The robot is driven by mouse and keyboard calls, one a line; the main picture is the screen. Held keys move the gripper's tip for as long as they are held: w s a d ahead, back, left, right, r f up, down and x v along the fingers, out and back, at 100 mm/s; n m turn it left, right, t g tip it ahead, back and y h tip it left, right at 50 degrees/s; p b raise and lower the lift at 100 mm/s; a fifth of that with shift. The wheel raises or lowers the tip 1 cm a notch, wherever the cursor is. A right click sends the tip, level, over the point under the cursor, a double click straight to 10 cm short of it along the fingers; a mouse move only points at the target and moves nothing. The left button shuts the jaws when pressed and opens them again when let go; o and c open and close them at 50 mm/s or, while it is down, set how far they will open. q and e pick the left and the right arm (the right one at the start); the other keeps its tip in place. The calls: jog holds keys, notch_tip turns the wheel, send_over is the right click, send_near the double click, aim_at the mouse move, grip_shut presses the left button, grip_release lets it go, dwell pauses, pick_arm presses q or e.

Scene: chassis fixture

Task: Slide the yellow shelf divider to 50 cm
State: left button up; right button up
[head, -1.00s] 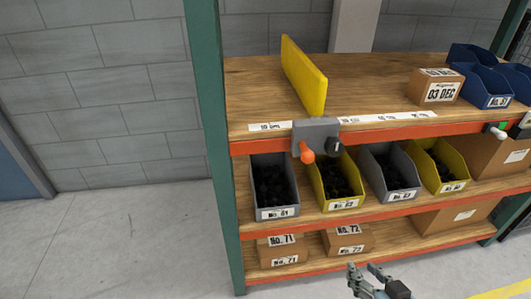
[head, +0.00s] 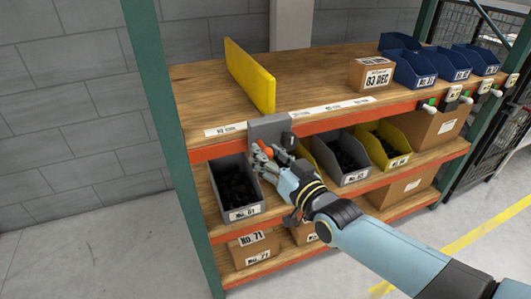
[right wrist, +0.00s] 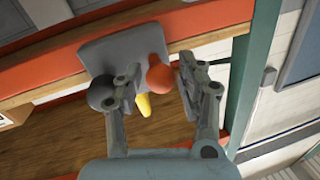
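The yellow shelf divider (head: 249,76) stands upright on the top shelf, toward its left end. Its grey clamp block (head: 268,130) sits on the shelf's front edge, with a black knob (head: 287,140) and an orange handle (head: 265,145). In the right wrist view the orange handle (right wrist: 160,76) lies between the two fingers of my right gripper (right wrist: 163,85), with gaps visible beside it. My right gripper (head: 262,156) is open at the handle in the head view. White scale labels (head: 332,109) run along the shelf edge; their print is too small to read. My left gripper is not in view.
A cardboard box (head: 370,74) and several blue bins (head: 414,69) stand on the top shelf at the right. Bins, one of them grey (head: 236,188), fill the shelf below. A green upright (head: 168,130) bounds the left end. The top shelf is clear between divider and box.

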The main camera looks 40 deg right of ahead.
jog(key=shift+w, duration=0.5)
jog(key=shift+c, duration=0.3)
grip_shut()
